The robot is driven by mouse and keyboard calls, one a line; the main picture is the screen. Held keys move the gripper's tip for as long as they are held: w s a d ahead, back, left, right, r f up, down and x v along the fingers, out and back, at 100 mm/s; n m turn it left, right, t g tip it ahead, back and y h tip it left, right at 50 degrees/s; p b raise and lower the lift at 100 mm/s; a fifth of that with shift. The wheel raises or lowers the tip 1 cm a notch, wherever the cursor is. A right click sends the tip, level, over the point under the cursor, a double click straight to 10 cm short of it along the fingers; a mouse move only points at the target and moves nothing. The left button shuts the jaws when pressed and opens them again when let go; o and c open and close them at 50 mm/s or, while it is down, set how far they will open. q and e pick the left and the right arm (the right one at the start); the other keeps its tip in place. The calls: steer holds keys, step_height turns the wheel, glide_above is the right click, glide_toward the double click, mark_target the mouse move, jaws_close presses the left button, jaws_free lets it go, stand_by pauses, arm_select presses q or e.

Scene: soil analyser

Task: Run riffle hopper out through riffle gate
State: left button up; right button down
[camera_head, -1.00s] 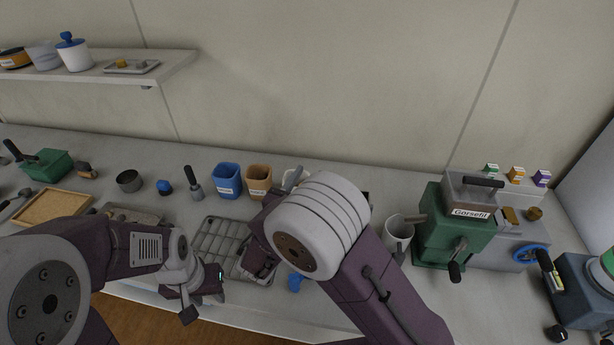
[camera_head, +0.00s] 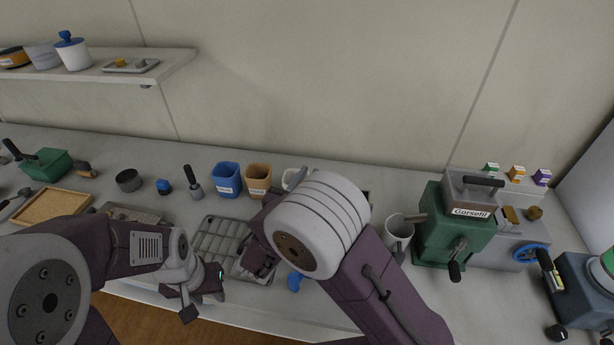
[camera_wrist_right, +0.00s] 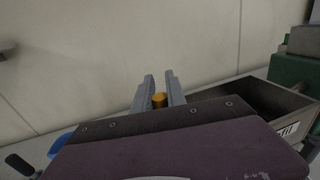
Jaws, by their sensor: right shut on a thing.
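My right gripper (camera_wrist_right: 160,76) points away from the camera in the right wrist view. Its two grey fingers are shut on a small orange-brass knob (camera_wrist_right: 159,100). What the knob is fixed to is hidden by my wrist. A dark grey open-topped box (camera_wrist_right: 268,98) with a white label, perhaps the riffle hopper, stands just right of the fingers. In the head view my right wrist covers the fingers, the knob and nearly all of that box. My left gripper (camera_head: 204,300) is low over the counter's front edge; its jaw gap is unclear.
A wooden tray (camera_head: 52,206) is at left.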

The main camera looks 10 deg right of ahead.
stand_by(0.7)
steer(key=s+t+b, duration=0.1)
steer(key=b, duration=0.1)
steer(key=s+t+h+b, duration=0.1)
steer(key=b, duration=0.1)
steer(key=s+a+b, duration=0.1)
steer(key=b, duration=0.2)
steer(key=shift+f+m+t+h, duration=0.25)
steer(key=shift+m+t+h, duration=0.15)
steer(key=shift+s+a+r+t, duration=0.15)
steer(key=shift+s+r+t, duration=0.15)
steer(key=shift+s+r, duration=0.15)
steer(key=c, duration=1.3)
jaws_free()
steer(key=shift+c, duration=0.2)
